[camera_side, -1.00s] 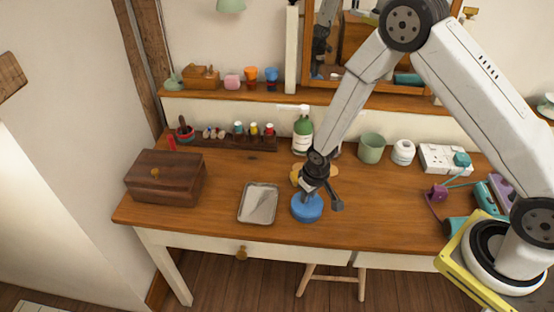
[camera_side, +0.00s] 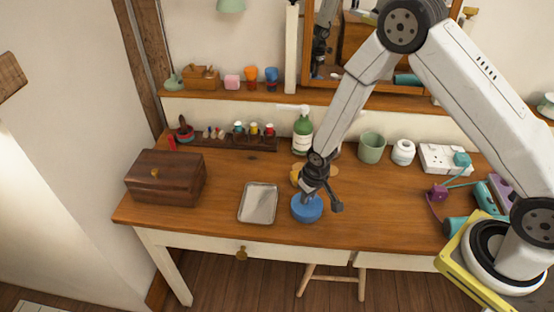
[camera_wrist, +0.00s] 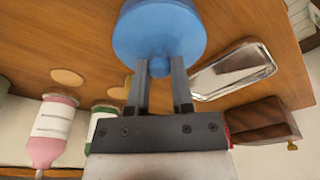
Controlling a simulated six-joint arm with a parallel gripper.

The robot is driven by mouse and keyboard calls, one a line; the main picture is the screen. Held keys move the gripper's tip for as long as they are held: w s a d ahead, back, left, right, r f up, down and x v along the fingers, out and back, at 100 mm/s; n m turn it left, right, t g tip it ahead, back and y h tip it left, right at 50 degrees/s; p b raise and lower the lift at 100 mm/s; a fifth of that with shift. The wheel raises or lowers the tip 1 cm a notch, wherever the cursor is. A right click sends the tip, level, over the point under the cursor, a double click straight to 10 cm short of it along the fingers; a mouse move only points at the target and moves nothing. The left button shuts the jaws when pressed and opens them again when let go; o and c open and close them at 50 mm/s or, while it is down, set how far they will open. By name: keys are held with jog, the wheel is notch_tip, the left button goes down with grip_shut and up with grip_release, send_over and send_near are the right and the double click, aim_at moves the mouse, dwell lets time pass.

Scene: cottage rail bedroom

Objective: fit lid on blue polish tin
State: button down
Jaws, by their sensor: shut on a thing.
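My gripper (camera_side: 311,192) points down at a round blue piece (camera_side: 306,210) on the front middle of the wooden desk. In the wrist view the gripper's two fingers (camera_wrist: 161,68) are shut on a small blue knob of the round blue lid (camera_wrist: 158,30). The lid covers what lies beyond it in the wrist view. In the side view lid and tin cannot be told apart as two pieces, and I cannot tell whether the lid is fully seated.
A metal tray (camera_side: 258,203) lies left of the blue piece, with a brown wooden box (camera_side: 166,178) farther left. Behind stand a green bottle (camera_side: 302,135), a green cup (camera_side: 371,148) and a white jar (camera_side: 403,152). A socket strip (camera_side: 445,160) is at the right.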

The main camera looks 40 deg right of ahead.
jog(key=shift+c, duration=2.1)
grip_release()
jog(key=shift+r, duration=0.1)
notch_tip(320, 180, up, 8)
jog(key=s, duration=0.1)
jog(key=shift+f, duration=0.25)
jog(key=shift+s+r, duration=0.1)
jog(key=s+d+r, duration=0.4)
jog(key=s+r, duration=0.8)
jog(key=shift+s+r+t, duration=0.15)
jog(key=shift+r+t, duration=0.05)
jog(key=shift+t, duration=0.2)
